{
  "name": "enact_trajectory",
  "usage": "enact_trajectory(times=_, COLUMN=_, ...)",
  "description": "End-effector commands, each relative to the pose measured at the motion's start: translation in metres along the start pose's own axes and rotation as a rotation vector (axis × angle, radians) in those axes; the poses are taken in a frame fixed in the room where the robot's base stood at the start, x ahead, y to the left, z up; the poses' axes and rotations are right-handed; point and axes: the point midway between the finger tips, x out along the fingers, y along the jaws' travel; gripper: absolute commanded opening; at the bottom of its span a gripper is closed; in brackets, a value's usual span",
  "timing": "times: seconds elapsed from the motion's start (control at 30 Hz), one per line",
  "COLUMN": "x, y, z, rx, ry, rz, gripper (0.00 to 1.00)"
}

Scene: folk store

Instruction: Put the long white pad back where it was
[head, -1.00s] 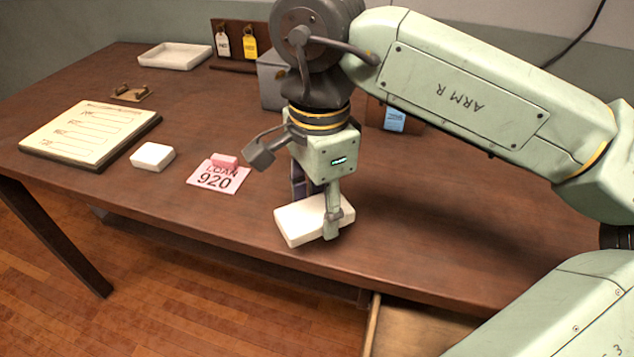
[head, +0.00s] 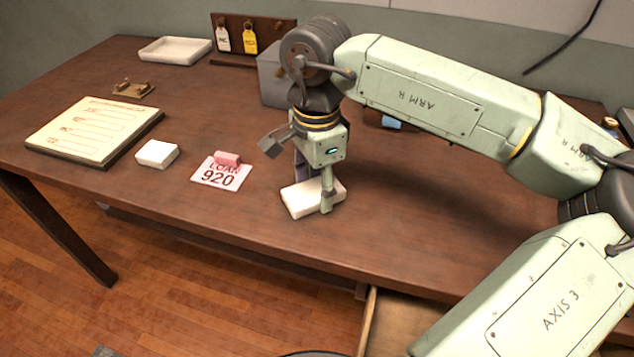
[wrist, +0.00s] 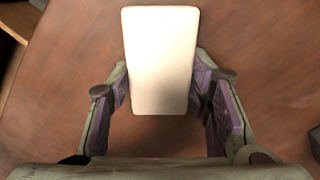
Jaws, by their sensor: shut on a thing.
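The long white pad (head: 300,200) is between the fingers of my gripper (head: 312,192), low at the desk top near the front edge. In the wrist view the pad (wrist: 161,55) points away from me, with a purple-lined finger against each long side of my gripper (wrist: 163,95). I cannot tell whether the pad touches the wood or hangs just above it.
A form board (head: 92,130) lies at the left of the desk (head: 240,120). A white tray (head: 175,51), a tag rack (head: 262,25) and a grey box (head: 274,80) stand at the back. A pink block (head: 228,158) sits on the card. An open drawer (head: 400,320) juts out below the front edge.

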Motion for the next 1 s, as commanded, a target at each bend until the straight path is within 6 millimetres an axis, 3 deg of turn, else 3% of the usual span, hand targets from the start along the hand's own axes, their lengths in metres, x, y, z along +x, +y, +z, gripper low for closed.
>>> enact_trajectory(times=0.13, x=0.005, y=0.0, z=0.0, rx=0.0, ry=0.0, rz=0.0, gripper=0.19)
enact_trajectory(times=0.17, x=0.003, y=0.0, z=0.0, rx=0.0, ry=0.0, rz=0.0, gripper=0.47)
enact_trajectory(times=0.43, x=0.003, y=0.0, z=0.0, rx=0.0, ry=0.0, rz=0.0, gripper=0.65)
enact_trajectory(times=0.87, x=-0.005, y=0.0, z=0.0, rx=0.001, ry=0.001, rz=-0.001, gripper=0.66)
enact_trajectory(times=1.0, x=-0.028, y=-0.001, z=0.0, rx=0.001, ry=0.003, rz=-0.002, gripper=0.66)
